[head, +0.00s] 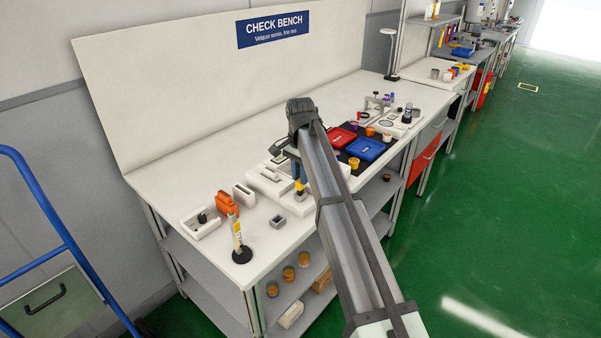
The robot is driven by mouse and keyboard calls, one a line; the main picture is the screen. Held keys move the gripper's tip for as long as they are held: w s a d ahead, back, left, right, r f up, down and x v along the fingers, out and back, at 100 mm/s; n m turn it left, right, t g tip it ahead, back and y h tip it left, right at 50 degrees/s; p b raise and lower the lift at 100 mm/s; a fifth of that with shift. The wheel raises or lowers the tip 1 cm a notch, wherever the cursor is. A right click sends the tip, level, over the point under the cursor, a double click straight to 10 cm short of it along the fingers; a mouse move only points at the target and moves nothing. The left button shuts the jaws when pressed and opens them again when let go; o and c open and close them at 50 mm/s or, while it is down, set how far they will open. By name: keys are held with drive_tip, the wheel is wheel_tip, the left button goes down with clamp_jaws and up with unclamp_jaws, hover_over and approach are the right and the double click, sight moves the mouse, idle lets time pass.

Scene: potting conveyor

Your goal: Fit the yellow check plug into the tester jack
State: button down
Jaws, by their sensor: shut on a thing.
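My gripper (298,176) points down over the front part of the check bench. It is shut on the yellow check plug (300,188), which shows as a small yellow piece below the fingers. The plug looks upright, just above or touching a white block (297,206) at the front of a white fixture (266,184). I cannot tell whether this block is the tester jack, or whether the plug's tip is inside an opening. My arm hides the area to the right.
Left of the gripper stand a small grey socket block (278,221), an orange device (226,203), a yellow-white upright tool on a black base (238,240) and a white tray (201,222). Red (342,137) and blue (366,148) boxes lie right of my arm. The rear bench top is mostly clear.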

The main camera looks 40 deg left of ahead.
drive_tip(key=shift+f, duration=0.8)
drive_tip(key=c, duration=0.9)
unclamp_jaws()
wheel_tip(320, 180, up, 14)
drive_tip(key=shift+f, duration=0.1)
